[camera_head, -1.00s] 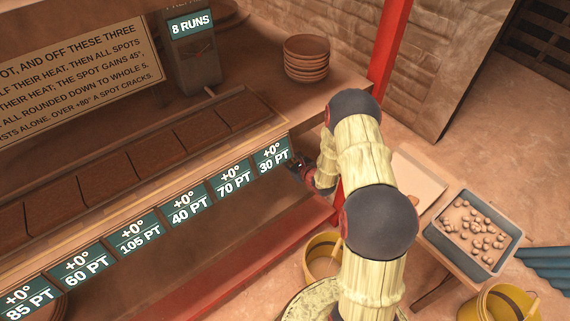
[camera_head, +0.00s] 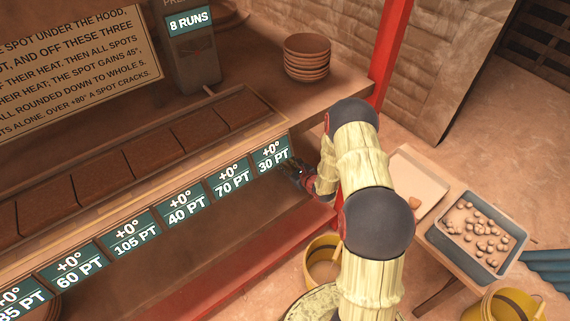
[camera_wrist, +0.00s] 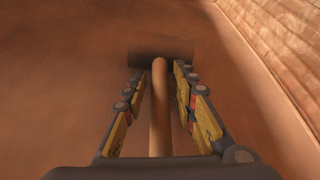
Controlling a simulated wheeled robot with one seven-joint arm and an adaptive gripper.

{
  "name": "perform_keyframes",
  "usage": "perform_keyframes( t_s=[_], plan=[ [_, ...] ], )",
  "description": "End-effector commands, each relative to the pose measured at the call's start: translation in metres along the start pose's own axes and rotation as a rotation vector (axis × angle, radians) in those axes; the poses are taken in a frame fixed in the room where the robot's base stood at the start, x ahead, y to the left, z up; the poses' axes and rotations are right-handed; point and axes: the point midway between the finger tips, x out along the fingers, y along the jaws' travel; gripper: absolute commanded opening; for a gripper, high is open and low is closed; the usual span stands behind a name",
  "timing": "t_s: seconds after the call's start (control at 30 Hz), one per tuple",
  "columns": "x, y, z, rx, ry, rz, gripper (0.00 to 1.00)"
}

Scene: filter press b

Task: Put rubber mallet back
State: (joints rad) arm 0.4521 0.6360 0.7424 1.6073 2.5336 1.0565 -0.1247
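In the wrist view a rubber mallet shows, with its brown round handle (camera_wrist: 160,110) running away from me and its dark, block-like head (camera_wrist: 160,50) at the far end. My gripper (camera_wrist: 160,72) is around the handle, one finger on each side, with a visible gap between each finger and the handle. In the head view my gripper (camera_head: 294,170) is small and dark, close to the right end of the bench front, beside the "30 PT" sign (camera_head: 272,156). I cannot make out the mallet there.
A bench (camera_head: 345,88) with a row of brown slabs (camera_head: 105,177) and a stack of bowls (camera_head: 306,58) is at left. A red post (camera_head: 390,45) rises behind my arm. A tray of small lumps (camera_head: 482,232) and yellow buckets (camera_head: 503,304) are at right.

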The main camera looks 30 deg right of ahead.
Motion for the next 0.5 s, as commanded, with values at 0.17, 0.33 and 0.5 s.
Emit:
perform_keyframes(
  t_s=[0.17, 0.33, 0.5],
  plan=[
    [0.0, -0.0001, 0.0001, 0.0, 0.0, 0.0, 0.34],
    [-0.0001, -0.0001, 0.0004, 0.0, 0.0, 0.0, 0.34],
    [-0.0088, -0.0012, 0.0032, 0.001, 0.002, -0.001, 0.34]
  ],
)
